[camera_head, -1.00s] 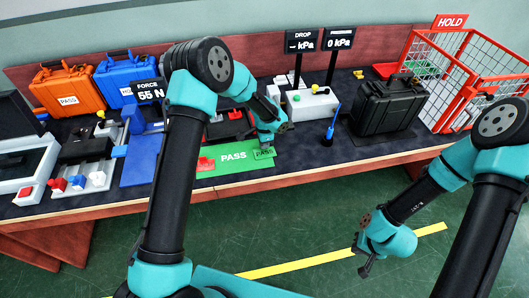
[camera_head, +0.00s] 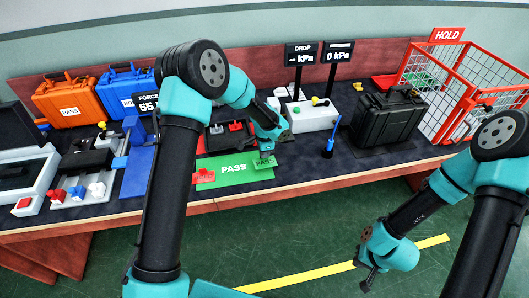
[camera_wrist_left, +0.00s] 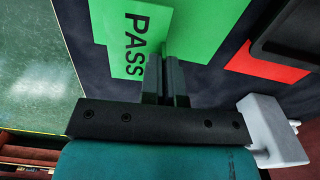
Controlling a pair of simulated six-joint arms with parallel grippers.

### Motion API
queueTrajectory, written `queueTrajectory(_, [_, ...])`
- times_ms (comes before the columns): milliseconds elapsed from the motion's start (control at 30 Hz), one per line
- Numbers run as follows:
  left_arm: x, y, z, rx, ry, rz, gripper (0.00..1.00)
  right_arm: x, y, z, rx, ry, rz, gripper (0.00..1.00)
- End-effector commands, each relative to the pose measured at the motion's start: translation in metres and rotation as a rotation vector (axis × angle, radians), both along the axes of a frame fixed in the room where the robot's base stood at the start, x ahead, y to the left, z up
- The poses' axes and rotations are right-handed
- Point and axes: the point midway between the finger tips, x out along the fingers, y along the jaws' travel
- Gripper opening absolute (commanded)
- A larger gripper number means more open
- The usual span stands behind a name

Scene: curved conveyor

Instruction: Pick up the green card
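The small green card (camera_head: 262,163), printed PASS, is by the right end of the larger green PASS mat (camera_head: 233,169). My left gripper (camera_head: 266,156) is at the card, pointing down. In the left wrist view the card (camera_wrist_left: 128,45) overlaps the mat (camera_wrist_left: 205,20), and the two dark fingers (camera_wrist_left: 167,75) are close together at its edge, apparently shut on it. The exact contact is partly hidden by the fingers. My right gripper (camera_head: 366,275) is away from the table, low over the floor at the right; its opening is too small to make out.
A white box (camera_head: 313,116), a blue upright tool (camera_head: 329,142) and a black case (camera_head: 388,118) stand right of the card. A red wire cage (camera_head: 470,88) is further right. Orange (camera_head: 68,98) and blue (camera_head: 127,88) cases stand at the back left.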

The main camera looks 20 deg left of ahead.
Motion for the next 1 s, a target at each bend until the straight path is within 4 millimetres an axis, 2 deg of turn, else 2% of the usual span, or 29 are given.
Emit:
queueTrajectory(400, [-0.085, -0.024, 0.009, 0.0, 0.0, -0.005, 0.0, 0.0, 0.0, 0.0, 0.0, 0.0, 0.0, 0.0])
queueTrajectory(600, [-0.12, -0.033, 0.012, 0.0, 0.0, -0.003, 0.0, 0.0, 0.0, 0.0, 0.0, 0.0, 0.0, 0.0])
queueTrajectory(800, [-0.135, -0.038, 0.014, 0.0, -0.001, -0.001, 0.0, 0.0, 0.0, 0.0, 0.0, 0.0, 0.0, 0.0])
queueTrajectory(1000, [-0.137, -0.039, 0.014, 0.0, -0.001, -0.001, 0.0, 0.0, 0.0, 0.0, 0.0, 0.0, 0.0, 0.0])
